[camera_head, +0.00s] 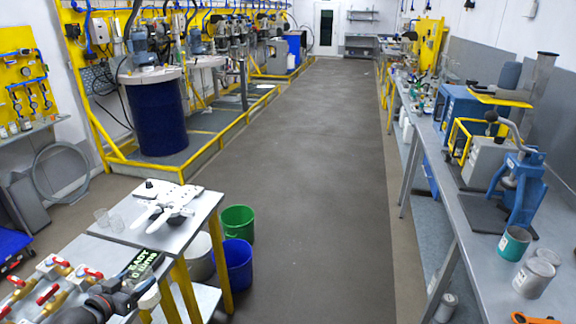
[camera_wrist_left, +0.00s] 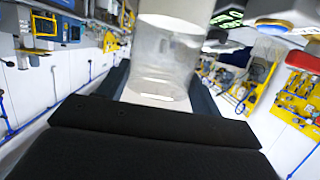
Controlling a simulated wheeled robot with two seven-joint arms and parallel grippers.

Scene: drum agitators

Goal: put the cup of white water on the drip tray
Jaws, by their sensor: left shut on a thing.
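My left gripper (camera_head: 132,292) is at the lower left of the head view, by the front table. It is shut on a clear cup (camera_wrist_left: 165,62), which stands between its dark fingers in the left wrist view. A whitish band shows at the upper end of this cup in that view. In the head view only a small pale part of the held cup (camera_head: 149,297) shows beside the dark gripper. I cannot make out the drip tray for certain. My right gripper is not in view.
A dark display with green text (camera_head: 141,263) and red-handled valves (camera_head: 60,270) are close to the gripper. Green (camera_head: 238,222) and blue (camera_head: 237,262) buckets stand on the floor.

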